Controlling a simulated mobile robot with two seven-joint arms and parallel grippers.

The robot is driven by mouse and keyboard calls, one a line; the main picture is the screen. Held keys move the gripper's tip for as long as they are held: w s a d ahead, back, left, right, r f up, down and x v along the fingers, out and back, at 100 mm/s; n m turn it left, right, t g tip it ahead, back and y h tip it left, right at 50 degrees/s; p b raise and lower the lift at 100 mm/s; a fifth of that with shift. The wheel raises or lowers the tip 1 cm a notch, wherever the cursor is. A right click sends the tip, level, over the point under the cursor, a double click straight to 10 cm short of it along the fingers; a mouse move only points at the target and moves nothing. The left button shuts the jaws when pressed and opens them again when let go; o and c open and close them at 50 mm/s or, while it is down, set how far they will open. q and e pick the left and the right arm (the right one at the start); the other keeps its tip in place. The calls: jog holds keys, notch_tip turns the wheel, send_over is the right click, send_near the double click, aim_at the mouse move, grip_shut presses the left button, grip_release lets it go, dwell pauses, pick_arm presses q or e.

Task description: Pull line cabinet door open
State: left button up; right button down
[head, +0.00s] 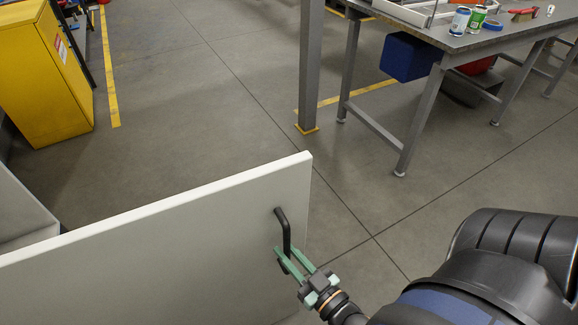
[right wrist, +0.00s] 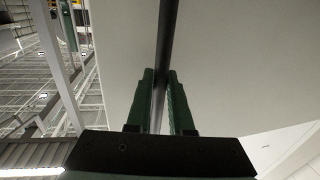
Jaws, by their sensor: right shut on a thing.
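The white cabinet door (head: 170,255) stands swung out across the lower left of the head view, its free edge at the right. A black bar handle (head: 284,232) is fixed near that edge. My right gripper (head: 288,258) has its green fingers at the lower part of the handle, shut on it. In the right wrist view the dark handle bar (right wrist: 167,40) runs between the two green fingers (right wrist: 160,95), with the pale door face behind. My left gripper is not in view.
A yellow cabinet (head: 45,75) stands at the upper left. A grey post (head: 310,70) and a metal workbench (head: 460,45) with cans and a blue bin (head: 408,57) are at the upper right. The floor between is clear.

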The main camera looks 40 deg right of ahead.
jog(key=shift+a, duration=0.2)
jog(key=c, duration=0.8)
grip_release()
jog(key=shift+d, duration=0.1)
jog(key=s, duration=1.2)
jog(key=shift+s+b, duration=0.25)
jog(key=shift+b, duration=0.05)
jog(key=w+a+f+n+g+y+p, duration=0.1)
jog(key=w+a+f+g+y+p, duration=0.1)
jog(key=w+a+f+g+p, duration=0.3)
jog(key=w+a+f+g, duration=0.1)
jog(key=w+g, duration=0.1)
jog(key=g, duration=0.1)
jog(key=shift+w+n+g+p, duration=0.3)
jog(key=shift+w+n+g, duration=0.1)
